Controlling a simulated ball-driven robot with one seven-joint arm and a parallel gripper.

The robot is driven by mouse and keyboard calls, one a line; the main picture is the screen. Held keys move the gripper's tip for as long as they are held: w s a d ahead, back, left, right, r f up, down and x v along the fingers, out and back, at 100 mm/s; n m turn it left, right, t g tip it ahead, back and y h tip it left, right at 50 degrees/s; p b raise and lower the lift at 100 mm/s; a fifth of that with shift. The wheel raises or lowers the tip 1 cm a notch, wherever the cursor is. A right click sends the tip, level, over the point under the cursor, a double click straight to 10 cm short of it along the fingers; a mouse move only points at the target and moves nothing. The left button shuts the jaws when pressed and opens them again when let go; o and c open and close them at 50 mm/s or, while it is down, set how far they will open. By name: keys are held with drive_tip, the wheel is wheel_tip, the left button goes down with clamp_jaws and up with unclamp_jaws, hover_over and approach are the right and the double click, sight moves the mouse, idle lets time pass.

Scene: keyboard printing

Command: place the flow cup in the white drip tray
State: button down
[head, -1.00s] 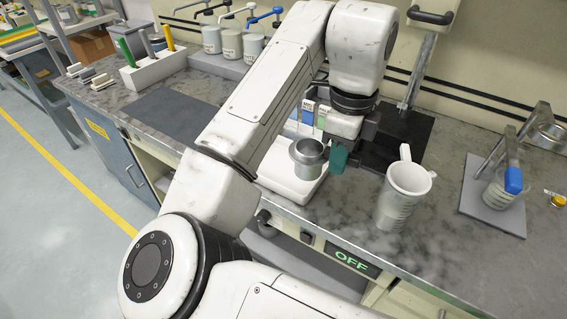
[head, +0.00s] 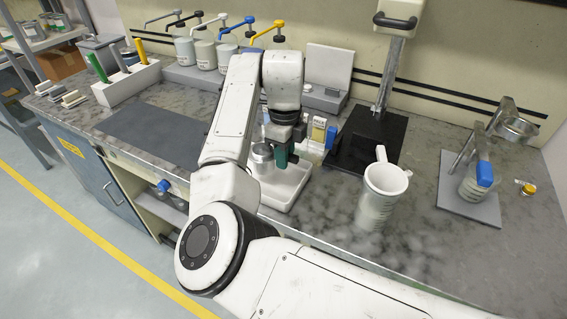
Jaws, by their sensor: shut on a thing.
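The flow cup (head: 262,153) is a small grey metal cup, upright, held at the left side of my gripper (head: 279,155). My gripper, with green finger pads, is shut on it. The white drip tray (head: 290,191) is a low, shallow white tray near the bench's front edge. The cup appears over the back left part of the tray. I cannot tell whether its base touches the tray. My arm hides part of the tray's left side.
A white jug (head: 376,208) stands right of the tray. Behind it is a black stand base (head: 372,140) with a post. A grey plate with a metal stand (head: 470,194) is at right. A dark mat (head: 155,135) lies left. Small bottles (head: 319,131) stand close behind my gripper.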

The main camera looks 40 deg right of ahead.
drive_tip(key=shift+w+f, duration=0.3)
drive_tip(key=shift+f+p, duration=0.4)
drive_tip(key=shift+f, duration=1.2)
drive_tip(key=c, duration=1)
unclamp_jaws()
drive_tip(key=shift+f, duration=0.1)
wheel_tip(320, 180, up, 12)
drive_tip(key=shift+r+b, duration=0.15)
drive_tip(key=shift+b, duration=0.55)
